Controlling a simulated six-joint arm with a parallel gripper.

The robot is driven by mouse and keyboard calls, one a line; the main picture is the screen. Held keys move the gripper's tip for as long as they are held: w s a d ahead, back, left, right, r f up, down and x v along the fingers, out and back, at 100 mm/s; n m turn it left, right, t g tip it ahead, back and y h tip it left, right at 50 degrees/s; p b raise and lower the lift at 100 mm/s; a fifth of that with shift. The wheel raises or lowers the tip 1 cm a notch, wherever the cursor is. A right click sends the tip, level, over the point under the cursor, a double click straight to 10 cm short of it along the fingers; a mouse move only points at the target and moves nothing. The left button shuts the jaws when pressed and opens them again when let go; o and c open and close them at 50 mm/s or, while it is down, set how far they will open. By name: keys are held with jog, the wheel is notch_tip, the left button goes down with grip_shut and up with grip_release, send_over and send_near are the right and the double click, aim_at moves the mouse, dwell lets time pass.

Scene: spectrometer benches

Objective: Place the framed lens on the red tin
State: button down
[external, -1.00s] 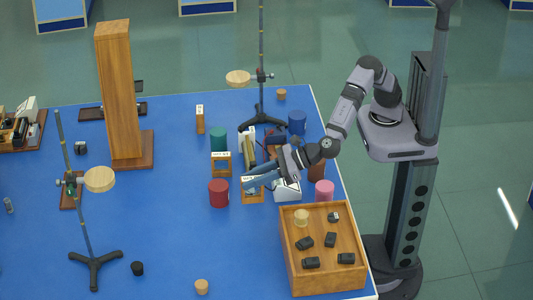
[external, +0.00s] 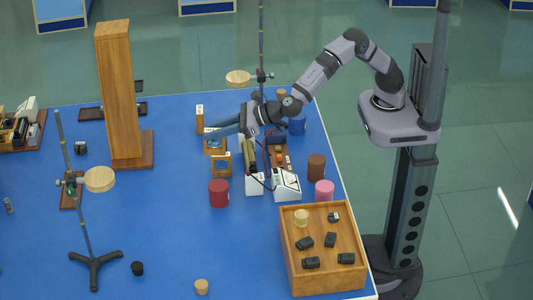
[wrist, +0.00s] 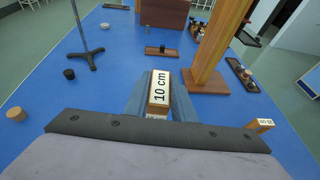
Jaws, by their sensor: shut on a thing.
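My gripper (external: 214,132) is shut on a wooden framed lens (external: 214,148), held above the blue table toward its back. In the wrist view the frame's top, labelled "10 cm" (wrist: 159,88), sits between my blue fingers. The red tin (external: 219,193) stands upright on the table, closer to the camera than the held lens and apart from it. Nothing rests on the red tin. A second framed lens (external: 221,164) stands between them. I cannot tell the held lens's exact height.
Another framed piece (external: 199,119) stands behind the held lens. White instruments (external: 286,185), a blue tin (external: 297,123), a brown tin (external: 316,167) and a pink tin (external: 324,190) are to the right. A tall wooden post (external: 120,90) stands left. Table left of the red tin is clear.

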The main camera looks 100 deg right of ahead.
jog(key=shift+n+y, duration=0.6)
jog(key=shift+y, duration=0.2)
jog(key=shift+s+a+f, duration=0.1)
jog(key=shift+a+f, duration=0.35)
jog(key=shift+f, duration=1.3)
jog(key=shift+w+a+f, duration=0.1)
jog(key=shift+a+f, duration=0.4)
jog(key=shift+f, duration=1.3)
jog(key=shift+s+a+f, duration=0.1)
jog(key=shift+a+f, duration=0.35)
jog(key=shift+f, duration=1.3)
jog(key=shift+f, duration=0.15)
jog(key=c, duration=1.5)
grip_release()
jog(key=b+v, duration=0.2)
jog(key=v, duration=1)
jog(key=shift+r+b, duration=0.2)
jog(key=shift+b, duration=0.1)
